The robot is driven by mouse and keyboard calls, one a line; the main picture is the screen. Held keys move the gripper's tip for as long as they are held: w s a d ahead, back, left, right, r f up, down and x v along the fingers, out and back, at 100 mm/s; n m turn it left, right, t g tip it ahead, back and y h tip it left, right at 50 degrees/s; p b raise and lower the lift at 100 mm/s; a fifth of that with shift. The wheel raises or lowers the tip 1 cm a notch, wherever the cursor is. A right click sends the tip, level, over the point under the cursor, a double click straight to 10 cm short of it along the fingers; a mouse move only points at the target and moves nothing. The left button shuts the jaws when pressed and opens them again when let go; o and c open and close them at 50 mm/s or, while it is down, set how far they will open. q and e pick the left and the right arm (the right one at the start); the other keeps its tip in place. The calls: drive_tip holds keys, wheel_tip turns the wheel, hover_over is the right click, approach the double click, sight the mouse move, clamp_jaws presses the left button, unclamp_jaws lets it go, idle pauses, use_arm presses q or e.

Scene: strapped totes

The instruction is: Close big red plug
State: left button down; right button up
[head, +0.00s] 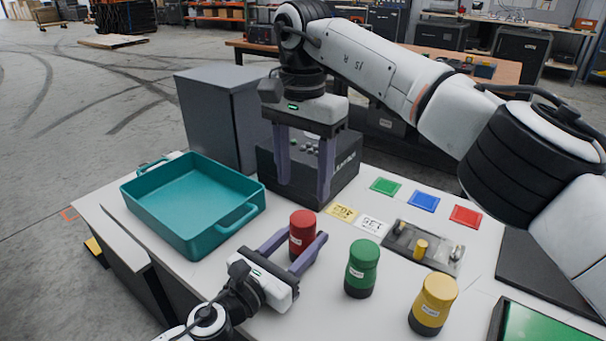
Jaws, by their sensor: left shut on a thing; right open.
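The big red plug (302,223) is a red cylinder with a white label, upright at the front middle of the table. My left gripper (304,236) reaches in from below and is shut on it, one finger on each side. The fingers hide its lower part, so I cannot tell whether it touches the table. My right gripper (303,195) points down behind the red plug, in front of a dark box (345,165). Its two fingers are wide apart with nothing held between them.
A green plug (363,264) and a yellow plug (434,300) stand upright to the right. A teal tray (182,232) sits at the left. Behind are a grey cabinet (215,115), coloured cards (423,201) and a metal plate (400,240) with a small yellow piece.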

sight(303, 217)
drive_tip(key=shift+f, duration=4)
